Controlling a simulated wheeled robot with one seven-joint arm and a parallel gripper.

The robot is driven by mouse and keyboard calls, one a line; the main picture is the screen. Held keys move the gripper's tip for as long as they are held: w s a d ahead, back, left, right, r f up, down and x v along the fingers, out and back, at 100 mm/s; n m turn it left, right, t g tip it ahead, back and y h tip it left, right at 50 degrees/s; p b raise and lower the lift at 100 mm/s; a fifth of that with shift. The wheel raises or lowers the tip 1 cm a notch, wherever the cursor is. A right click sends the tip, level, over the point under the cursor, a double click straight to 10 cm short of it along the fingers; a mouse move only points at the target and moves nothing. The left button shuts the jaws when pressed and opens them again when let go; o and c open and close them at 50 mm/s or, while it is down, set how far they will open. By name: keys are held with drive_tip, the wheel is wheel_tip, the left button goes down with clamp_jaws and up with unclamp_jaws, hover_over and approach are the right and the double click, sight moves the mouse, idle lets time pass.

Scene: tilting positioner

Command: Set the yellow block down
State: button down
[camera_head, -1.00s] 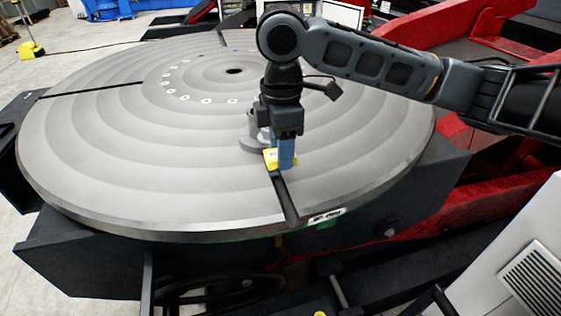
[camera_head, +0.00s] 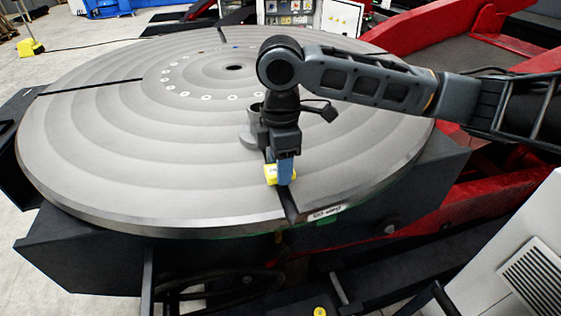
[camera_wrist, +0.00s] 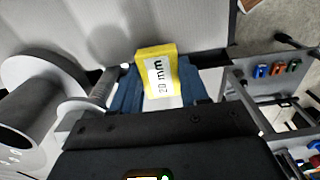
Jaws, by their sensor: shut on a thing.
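The yellow block (camera_head: 272,174) is at my gripper's fingertips, low over the round grey turntable (camera_head: 100,150), close to its front rim and a dark slot (camera_head: 289,206). In the wrist view the yellow block (camera_wrist: 156,61) carries a white label reading "20 mm" and sits between the blue fingers. My gripper (camera_head: 284,172) points down and is shut on the block; it also shows in the wrist view (camera_wrist: 163,85). I cannot tell whether the block's underside touches the turntable.
A grey cylindrical part with a flange (camera_head: 250,132) stands on the turntable just behind my gripper; it looms at the left of the wrist view (camera_wrist: 40,110). Red machine frames (camera_head: 410,35) lie to the right. The turntable's left side is clear.

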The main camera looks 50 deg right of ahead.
drive_tip(key=shift+f, duration=0.15)
drive_tip(key=c, duration=0.8)
unclamp_jaws()
drive_tip(key=shift+c, duration=0.2)
